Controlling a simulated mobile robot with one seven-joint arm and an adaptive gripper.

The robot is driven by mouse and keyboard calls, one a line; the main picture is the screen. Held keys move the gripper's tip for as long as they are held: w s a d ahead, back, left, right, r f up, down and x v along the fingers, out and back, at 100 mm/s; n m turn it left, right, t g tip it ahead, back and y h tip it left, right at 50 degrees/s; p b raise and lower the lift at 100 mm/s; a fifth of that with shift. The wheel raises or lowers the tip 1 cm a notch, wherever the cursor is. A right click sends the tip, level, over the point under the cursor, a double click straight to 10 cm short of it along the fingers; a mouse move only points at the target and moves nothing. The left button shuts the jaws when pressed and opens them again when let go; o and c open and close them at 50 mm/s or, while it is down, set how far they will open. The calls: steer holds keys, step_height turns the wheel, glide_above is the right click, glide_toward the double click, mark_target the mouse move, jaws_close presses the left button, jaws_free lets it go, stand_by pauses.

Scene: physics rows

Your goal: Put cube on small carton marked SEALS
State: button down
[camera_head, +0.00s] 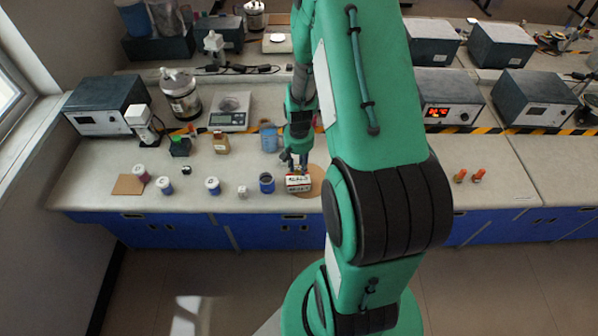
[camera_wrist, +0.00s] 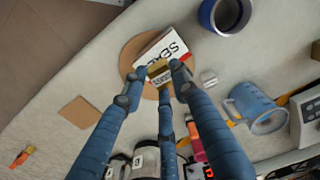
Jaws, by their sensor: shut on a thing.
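The small white carton marked SEALS (camera_wrist: 170,44) lies on a round brown mat (camera_wrist: 131,52). In the head view the carton (camera_head: 298,186) stands near the front edge of the bench, just below my gripper (camera_head: 293,161). In the wrist view my gripper (camera_wrist: 159,76) is shut on a small yellowish cube (camera_wrist: 158,69) with a pale labelled face. The cube overlaps the near edge of the carton in that view; I cannot tell whether they touch. In the head view the cube is too small to make out clearly.
A dark blue mug (camera_head: 266,184) stands just left of the carton, and a light blue mug (camera_head: 268,138) stands behind. A small white block (camera_wrist: 208,77) lies beside the mat. Several jars and a scale (camera_head: 230,112) stand farther left. A brown square pad (camera_wrist: 79,112) lies on clear bench.

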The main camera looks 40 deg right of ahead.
mark_target(299, 168)
steer(key=shift+f, duration=1.75)
steer(key=shift+f, duration=0.1)
steer(key=c, duration=1.4)
jaws_free()
steer(key=shift+o, duration=0.2)
step_height(299, 168, up, 12)
steer(key=shift+s+r+p, duration=0.1)
steer(key=shift+p, duration=0.2)
